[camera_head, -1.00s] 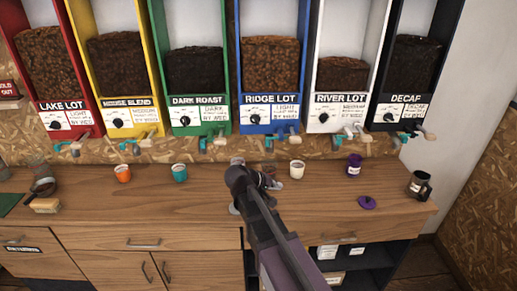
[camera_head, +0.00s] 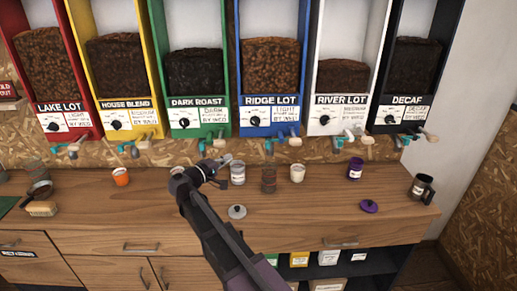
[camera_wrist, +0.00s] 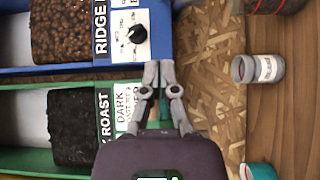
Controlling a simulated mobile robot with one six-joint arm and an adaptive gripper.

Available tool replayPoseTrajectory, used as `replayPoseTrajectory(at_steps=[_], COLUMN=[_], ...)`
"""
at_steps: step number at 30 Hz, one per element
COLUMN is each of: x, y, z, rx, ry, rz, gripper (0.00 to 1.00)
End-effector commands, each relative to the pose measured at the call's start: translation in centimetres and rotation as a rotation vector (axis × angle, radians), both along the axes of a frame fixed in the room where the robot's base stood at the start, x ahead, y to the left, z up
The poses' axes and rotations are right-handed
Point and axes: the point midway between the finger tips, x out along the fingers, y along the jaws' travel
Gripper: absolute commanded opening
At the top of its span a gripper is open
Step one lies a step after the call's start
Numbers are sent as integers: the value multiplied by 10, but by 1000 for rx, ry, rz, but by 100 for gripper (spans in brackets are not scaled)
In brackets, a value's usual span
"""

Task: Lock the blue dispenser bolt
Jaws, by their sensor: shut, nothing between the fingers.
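The blue dispenser (camera_head: 270,118), labelled RIDGE LOT, stands in the middle of the row. Its bolt (camera_head: 294,140), with a pale handle end, sticks out to the right below the label, beside a teal spout. My gripper (camera_head: 226,160) is shut and empty, below and left of the blue dispenser, apart from the bolt. In the wrist view, turned sideways, my gripper (camera_wrist: 160,68) points at the lower edges of the blue dispenser (camera_wrist: 157,35) and the green dispenser (camera_wrist: 60,162). I cannot make out the blue bolt there.
The green dispenser's pale handle (camera_head: 220,143) is just above my gripper. A grey canister (camera_head: 237,173), a glass jar (camera_head: 268,180), a white cup (camera_head: 297,173) and a grey lid (camera_head: 237,211) are on the wooden counter (camera_head: 320,215). The counter front right of my arm is mostly clear.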

Motion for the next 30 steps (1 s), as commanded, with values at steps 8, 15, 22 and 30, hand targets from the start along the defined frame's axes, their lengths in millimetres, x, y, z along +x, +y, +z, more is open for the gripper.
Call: replayPoseTrajectory(at_steps=[8,15,22,30], x=[0,9,28,57], y=[-1,-10,-28,-58], z=[0,0,0,0], rx=[1,1,3,3], ry=[1,1,1,1], rz=[-1,-3,-3,-4], gripper=[0,0,0,0])
